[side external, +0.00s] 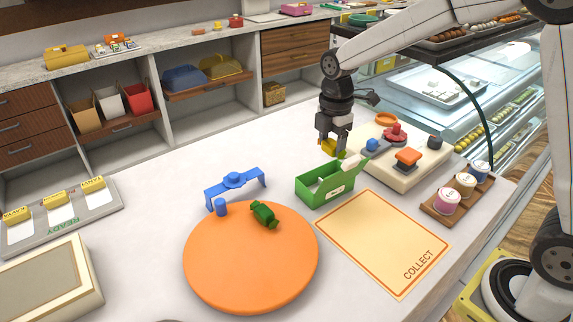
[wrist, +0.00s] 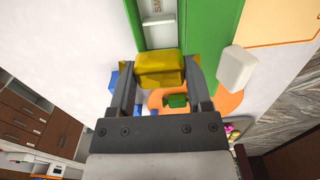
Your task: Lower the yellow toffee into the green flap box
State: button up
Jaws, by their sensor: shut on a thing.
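My gripper (side external: 330,145) is shut on the yellow toffee (side external: 327,147). In the wrist view the yellow toffee (wrist: 160,69) sits between the two fingers of my gripper (wrist: 161,80). The green flap box (side external: 311,195) stands on the counter with its flap raised on the right side. In the side view the toffee is above the box, near its back end. In the wrist view the green box (wrist: 210,30) shows beyond the toffee, which hides part of it.
An orange round board (side external: 245,275) holds a green toffee (side external: 263,214). A blue bracket (side external: 235,182) stands behind it. The COLLECT mat (side external: 375,245) lies right of the box. A cream panel (side external: 412,172) with knobs is close behind the box, with a wooden jar rack (side external: 440,209) beside it.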

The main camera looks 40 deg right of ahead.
jog(key=d, duration=0.2)
jog(key=shift+w+d+f, duration=0.15)
jog(key=shift+d+f, duration=0.1)
jog(key=shift+d, duration=0.15)
jog(key=shift+f, duration=0.1)
jog(key=shift+f, duration=2.3)
jog(key=shift+f, duration=0.65)
dwell(0.4)
jog(key=o, duration=1.3)
jog(key=shift+c, duration=0.2)
jog(key=shift+r, duration=0.15)
